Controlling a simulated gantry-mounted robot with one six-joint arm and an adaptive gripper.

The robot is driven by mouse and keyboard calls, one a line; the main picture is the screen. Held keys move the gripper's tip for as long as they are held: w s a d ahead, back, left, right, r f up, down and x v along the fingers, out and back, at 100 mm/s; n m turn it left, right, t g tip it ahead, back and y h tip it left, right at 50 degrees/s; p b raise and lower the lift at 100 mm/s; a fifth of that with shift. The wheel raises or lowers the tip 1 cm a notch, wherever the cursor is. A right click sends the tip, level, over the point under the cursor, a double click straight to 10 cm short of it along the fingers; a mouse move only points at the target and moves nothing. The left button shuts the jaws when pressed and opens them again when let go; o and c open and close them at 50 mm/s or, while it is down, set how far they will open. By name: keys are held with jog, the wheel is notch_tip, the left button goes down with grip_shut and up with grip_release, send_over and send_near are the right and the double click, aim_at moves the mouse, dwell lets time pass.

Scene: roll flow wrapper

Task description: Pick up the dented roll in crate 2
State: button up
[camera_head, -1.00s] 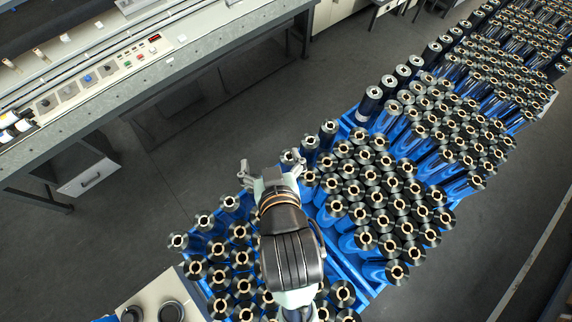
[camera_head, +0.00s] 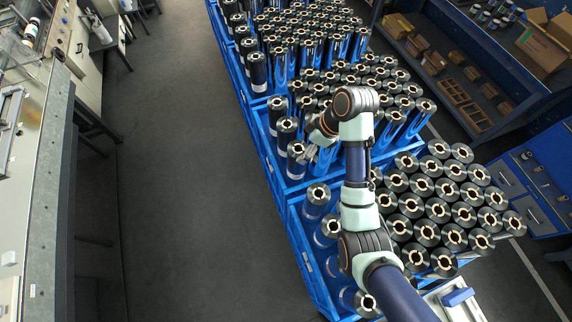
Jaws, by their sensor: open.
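My gripper (camera_head: 308,155) is open at the left side of the middle blue crate (camera_head: 267,150), close to a roll (camera_head: 296,149) standing in it. I cannot tell whether the gripper touches that roll. Two more dark upright rolls, a nearer one (camera_head: 287,126) and a farther one (camera_head: 278,103), stand behind it along the same edge. No dent can be made out on any roll at this size, and no crate number is readable. My arm hides part of the middle and near crates' contents.
A near blue crate (camera_head: 307,262) and a far blue crate (camera_head: 237,75) hold many upright rolls. Open floor (camera_head: 190,170) lies left of the crates, with a machine bench (camera_head: 45,200) beyond. Shelving with cardboard boxes (camera_head: 545,40) stands at the right.

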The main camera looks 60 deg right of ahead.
aim_at(297, 165)
jog(key=x, duration=0.8)
jog(key=shift+w+a+r, duration=0.1)
jog(key=shift+w, duration=0.05)
grip_shut()
dwell(0.3)
jog(key=shift+r, duration=0.15)
